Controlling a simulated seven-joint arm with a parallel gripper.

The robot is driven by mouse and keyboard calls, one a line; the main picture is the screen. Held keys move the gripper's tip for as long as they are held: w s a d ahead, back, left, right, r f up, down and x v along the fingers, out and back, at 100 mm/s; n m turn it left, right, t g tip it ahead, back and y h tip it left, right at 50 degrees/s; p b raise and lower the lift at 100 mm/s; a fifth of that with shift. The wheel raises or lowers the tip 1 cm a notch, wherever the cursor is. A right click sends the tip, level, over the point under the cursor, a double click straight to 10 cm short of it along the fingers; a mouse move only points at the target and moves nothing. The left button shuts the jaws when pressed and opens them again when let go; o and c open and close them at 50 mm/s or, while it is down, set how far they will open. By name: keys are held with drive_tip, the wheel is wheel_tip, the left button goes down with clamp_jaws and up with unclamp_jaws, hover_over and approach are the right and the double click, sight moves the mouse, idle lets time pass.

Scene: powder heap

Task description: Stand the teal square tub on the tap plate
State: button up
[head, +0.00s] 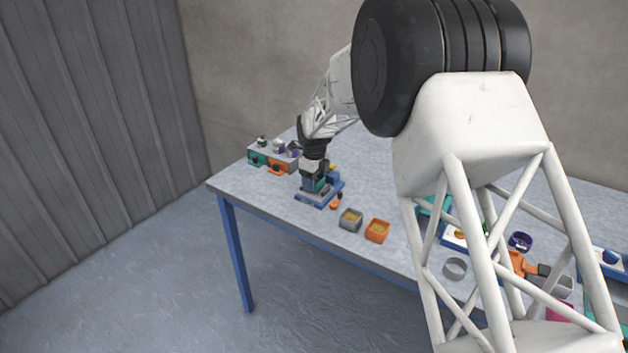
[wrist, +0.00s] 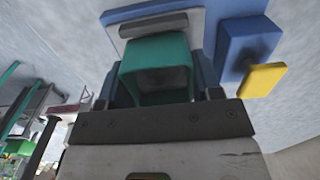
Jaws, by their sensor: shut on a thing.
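The teal square tub (wrist: 150,52) is between the two fingers of my gripper (wrist: 160,90) in the wrist view. My gripper is shut on it. In the head view the tub (head: 310,185) shows as a small teal patch under my gripper (head: 315,180). The tap plate (wrist: 162,24) is a pale plate on a blue base, partly hidden behind the tub. In the head view it lies directly below (head: 311,198), near the table's front edge. I cannot tell whether the tub touches the plate.
A blue block (wrist: 243,45) with a yellow tab (wrist: 262,80) stands beside the plate. A grey tub (head: 350,220) and an orange tub (head: 377,230) with yellowish contents stand to the right. A rack (head: 272,155) with coloured parts is at the left. An orange-tipped tool lies close by.

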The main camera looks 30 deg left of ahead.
drive_tip(key=shift+f, duration=0.45)
idle(0.4)
drive_tip(key=o, duration=1.2)
drive_tip(key=shift+o, duration=0.2)
drive_tip(key=shift+r, duration=3.45)
